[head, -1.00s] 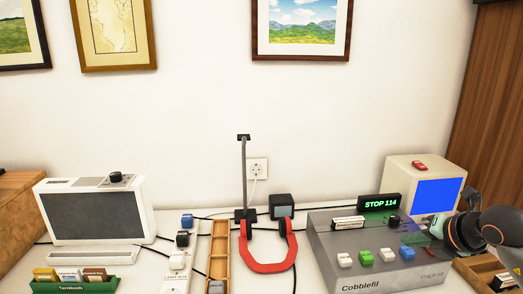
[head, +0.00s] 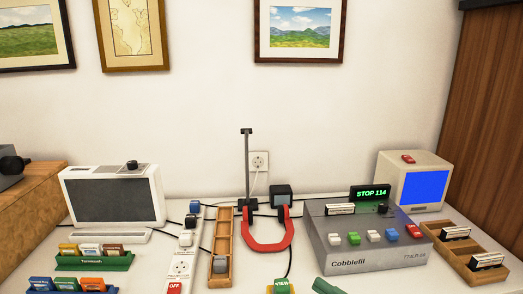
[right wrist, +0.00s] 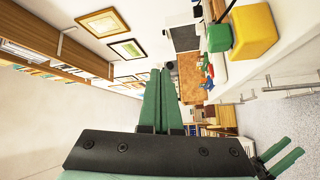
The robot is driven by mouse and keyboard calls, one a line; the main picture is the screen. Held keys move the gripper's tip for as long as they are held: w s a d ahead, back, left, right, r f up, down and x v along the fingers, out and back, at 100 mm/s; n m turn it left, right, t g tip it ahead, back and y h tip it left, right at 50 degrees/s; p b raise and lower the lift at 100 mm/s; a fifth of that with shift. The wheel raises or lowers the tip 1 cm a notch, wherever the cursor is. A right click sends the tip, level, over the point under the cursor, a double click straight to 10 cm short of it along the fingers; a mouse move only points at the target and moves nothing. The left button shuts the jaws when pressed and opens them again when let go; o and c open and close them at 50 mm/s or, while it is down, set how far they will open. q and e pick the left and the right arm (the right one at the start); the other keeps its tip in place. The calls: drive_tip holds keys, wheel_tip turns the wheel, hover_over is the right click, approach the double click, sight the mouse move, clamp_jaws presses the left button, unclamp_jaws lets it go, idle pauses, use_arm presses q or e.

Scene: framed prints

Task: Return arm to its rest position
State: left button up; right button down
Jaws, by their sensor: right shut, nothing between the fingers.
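My right gripper shows in the right wrist view (right wrist: 160,98) with its two long green fingers together and nothing between them. In the head view only a green tip (head: 326,286) shows at the bottom edge, in front of the grey console. Green prongs of what looks like my left gripper (right wrist: 281,157) show at the lower right of the right wrist view; their gap is hard to judge. My left gripper is not in the head view.
The desk holds a grey console (head: 370,252) reading STOP 114, a red horseshoe shape (head: 268,246), a white power strip (head: 183,250), a white screen unit (head: 115,197), a blue-screen monitor (head: 420,185) and a wooden tray (head: 462,243). A yellow block (right wrist: 253,29) shows in the right wrist view.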

drive_tip(key=s+d+f+m+t+h, duration=0.2)
drive_tip(key=f+m+h, duration=0.4)
drive_tip(key=f+m, duration=0.25)
drive_tip(key=s+d+f+m+t+h, duration=0.1)
drive_tip(key=s+d+f+m+h, duration=0.2)
drive_tip(key=f+m+h, duration=0.35)
drive_tip(key=s+a+f+m+g, duration=0.4)
drive_tip(key=s+f+m+g, duration=0.25)
drive_tip(key=s+f, duration=0.55)
use_arm(q)
wheel_tip(320, 180, up, 9)
drive_tip(key=s+a+p, duration=0.2)
drive_tip(key=a+p, duration=0.1)
drive_tip(key=p, duration=1)
drive_tip(key=shift+n+y, duration=0.3)
drive_tip(key=shift+y, duration=0.1)
use_arm(e)
drive_tip(key=s+d+r, duration=0.2)
drive_tip(key=d+r, duration=0.1)
drive_tip(key=r, duration=0.5)
drive_tip(key=shift+d+r+m, duration=0.2)
drive_tip(key=shift+d+m, duration=0.05)
drive_tip(key=shift+m, duration=0.2)
